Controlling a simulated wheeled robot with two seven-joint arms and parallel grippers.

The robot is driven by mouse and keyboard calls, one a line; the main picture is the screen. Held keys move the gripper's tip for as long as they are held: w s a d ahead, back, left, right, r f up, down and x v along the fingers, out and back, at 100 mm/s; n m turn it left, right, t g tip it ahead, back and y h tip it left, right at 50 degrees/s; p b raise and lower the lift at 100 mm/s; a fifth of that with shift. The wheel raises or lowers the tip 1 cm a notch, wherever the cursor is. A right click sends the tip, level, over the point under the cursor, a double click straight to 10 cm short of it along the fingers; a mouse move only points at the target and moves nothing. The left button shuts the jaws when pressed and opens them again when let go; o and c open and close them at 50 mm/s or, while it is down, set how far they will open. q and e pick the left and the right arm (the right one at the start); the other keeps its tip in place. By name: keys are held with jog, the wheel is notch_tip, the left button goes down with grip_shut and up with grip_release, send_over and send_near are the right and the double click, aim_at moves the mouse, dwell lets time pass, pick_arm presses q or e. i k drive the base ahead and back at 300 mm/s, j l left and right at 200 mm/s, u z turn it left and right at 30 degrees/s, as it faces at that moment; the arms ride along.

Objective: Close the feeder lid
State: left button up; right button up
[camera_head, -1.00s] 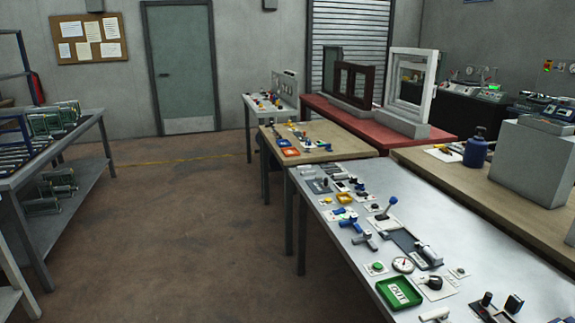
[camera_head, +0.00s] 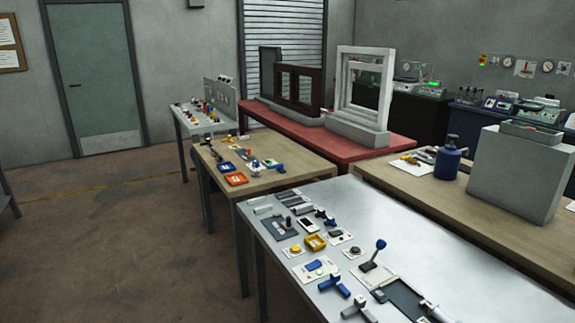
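I cannot tell for certain which thing is the feeder or its lid. A grey block (camera_head: 515,175) stands on the wooden bench at the right, with a small dark-rimmed grey box (camera_head: 532,134) on top. Whether that box has a lid, open or shut, is too small to tell. Neither of my grippers is in view.
A metal table (camera_head: 440,245) with levers, buttons and handles fills the front right. A wooden table (camera_head: 295,178) and a red table (camera_head: 320,143) with window frames stand beyond. A blue bottle (camera_head: 448,160) stands near the block.

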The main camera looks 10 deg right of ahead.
aim_at(516, 105)
jog(key=i+l+z, duration=0.1)
jog(key=i+z, duration=0.95)
jog(key=z, duration=0.95)
jog(key=k, duration=0.1)
